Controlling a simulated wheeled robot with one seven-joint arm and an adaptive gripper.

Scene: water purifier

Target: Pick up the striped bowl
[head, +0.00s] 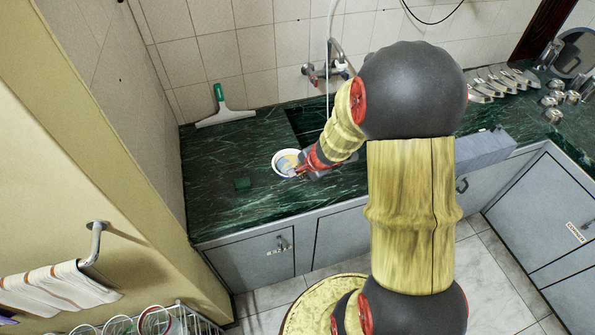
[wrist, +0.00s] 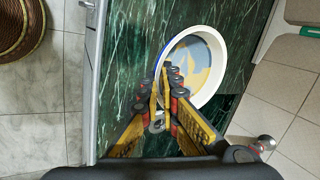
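The striped bowl (head: 284,160) is white outside with a thin blue rim and yellow and grey-blue patches inside. It is at the dark green counter, left of the sink. In the wrist view the bowl (wrist: 207,62) shows its inside to the camera. My gripper (head: 298,169) is at its right side in the head view. In the wrist view the gripper's fingers (wrist: 169,80) converge at the near rim, with their tips close together and the rim between them. The fingertips partly cover that rim. I cannot tell whether the bowl touches the counter.
A green-handled squeegee (head: 222,110) leans at the back wall. The sink (head: 305,118) and tap (head: 333,60) are behind my arm. Metal dishes (head: 500,82) stand far right. The left counter (head: 210,165) is mostly clear.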

